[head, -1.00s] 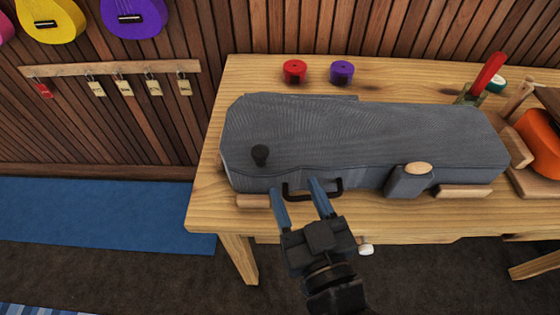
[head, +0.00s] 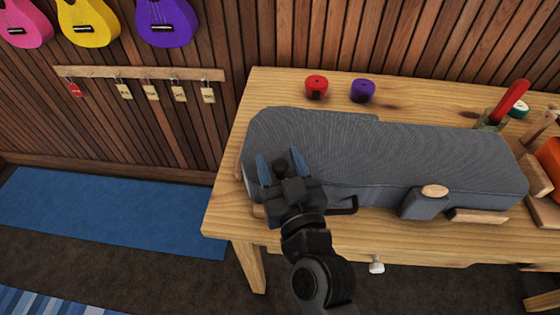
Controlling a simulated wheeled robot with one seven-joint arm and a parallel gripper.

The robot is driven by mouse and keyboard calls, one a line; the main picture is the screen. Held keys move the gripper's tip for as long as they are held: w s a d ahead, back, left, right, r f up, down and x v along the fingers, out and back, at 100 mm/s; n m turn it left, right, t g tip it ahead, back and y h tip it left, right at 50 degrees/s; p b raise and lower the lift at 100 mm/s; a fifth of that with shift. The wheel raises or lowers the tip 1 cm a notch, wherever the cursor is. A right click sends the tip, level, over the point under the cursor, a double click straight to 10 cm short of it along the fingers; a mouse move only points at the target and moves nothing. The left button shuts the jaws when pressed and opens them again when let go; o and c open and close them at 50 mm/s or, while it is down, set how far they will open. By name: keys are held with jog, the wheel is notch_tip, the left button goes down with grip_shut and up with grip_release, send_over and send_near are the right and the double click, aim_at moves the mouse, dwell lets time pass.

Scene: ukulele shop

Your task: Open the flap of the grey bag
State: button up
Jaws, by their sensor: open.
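The grey bag (head: 400,150), shaped like an instrument case, lies closed along the wooden table. My gripper hides part of the bag's front left. A black handle (head: 347,206) sticks out at the front. A small grey pouch (head: 421,205) with a wooden oval piece (head: 434,191) is at the front right.
A red roll (head: 316,87) and a purple roll (head: 363,91) sit on the wooden table (head: 228,222) behind the bag. A red-handled tool (head: 515,97) stands at the back right. Key hooks and ukuleles hang on the wall at left.

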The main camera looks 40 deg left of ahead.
jog(key=shift+c, duration=0.2)
grip_shut()
dwell(0.3)
